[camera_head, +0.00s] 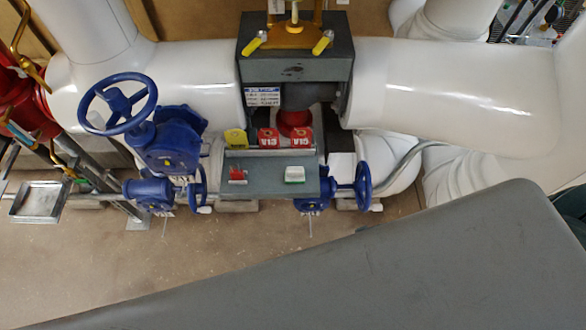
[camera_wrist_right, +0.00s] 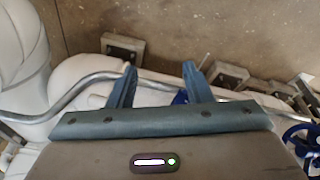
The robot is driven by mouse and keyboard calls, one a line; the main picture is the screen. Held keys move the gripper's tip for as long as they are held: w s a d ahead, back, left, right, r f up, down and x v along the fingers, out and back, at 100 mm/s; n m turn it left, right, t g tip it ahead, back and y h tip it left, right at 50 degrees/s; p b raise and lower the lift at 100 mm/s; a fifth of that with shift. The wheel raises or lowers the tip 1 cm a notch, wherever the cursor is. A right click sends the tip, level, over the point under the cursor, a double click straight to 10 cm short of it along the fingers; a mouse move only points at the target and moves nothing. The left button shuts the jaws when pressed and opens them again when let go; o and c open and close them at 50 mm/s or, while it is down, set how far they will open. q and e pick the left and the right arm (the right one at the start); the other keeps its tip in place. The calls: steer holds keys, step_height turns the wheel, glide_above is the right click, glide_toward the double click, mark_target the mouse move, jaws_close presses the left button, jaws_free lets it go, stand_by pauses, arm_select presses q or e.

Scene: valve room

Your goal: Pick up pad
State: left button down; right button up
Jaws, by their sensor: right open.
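A small white pad-like block with a green edge (camera_head: 295,174) lies on the right side of a grey shelf (camera_head: 268,188) in the head view. It is the likeliest pad, but it is too small to be sure. A small red item (camera_head: 238,176) lies on the shelf's left side. My right gripper (camera_wrist_right: 160,66) shows only in the right wrist view. Its two blue fingers are spread apart with nothing between them. They point over white pipe and floor, and neither the pad nor the shelf shows there. My left gripper is in neither view.
Thick white pipes (camera_head: 450,90) run behind. A large grey surface close to the camera covers the head view's lower right. Bare floor lies in front.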

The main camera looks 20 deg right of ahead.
steer(key=w+a+r+n+p, duration=0.1)
steer(key=w+a+r+p, duration=0.15)
steer(key=r, duration=1.35)
step_height(320, 180, up, 10)
steer(key=r+n+g+y+p, duration=0.15)
steer(key=n+y, duration=0.35)
steer(key=n, duration=0.8)
glide_above(295, 169)
steer(key=d, duration=0.3)
steer(key=f, duration=0.1)
steer(key=x, duration=0.2)
steer(key=p+x, duration=0.1)
steer(key=x, duration=0.1)
steer(key=shift+s+d+f, duration=0.1)
steer(key=shift+s+f, duration=0.05)
steer(key=shift+s, duration=0.2)
steer(key=shift+a+f+p, duration=0.2)
steer(key=shift+f+p, duration=0.35)
steer(key=shift+p, duration=0.05)
steer(key=p+x, duration=0.1)
steer(key=x, duration=0.2)
steer(key=shift+f+p, duration=0.15)
steer(key=shift+p, duration=0.15)
steer(key=shift+a+f, duration=0.2)
steer(key=shift+f, duration=0.3)
jaws_close()
steer(key=shift+r, duration=0.1)
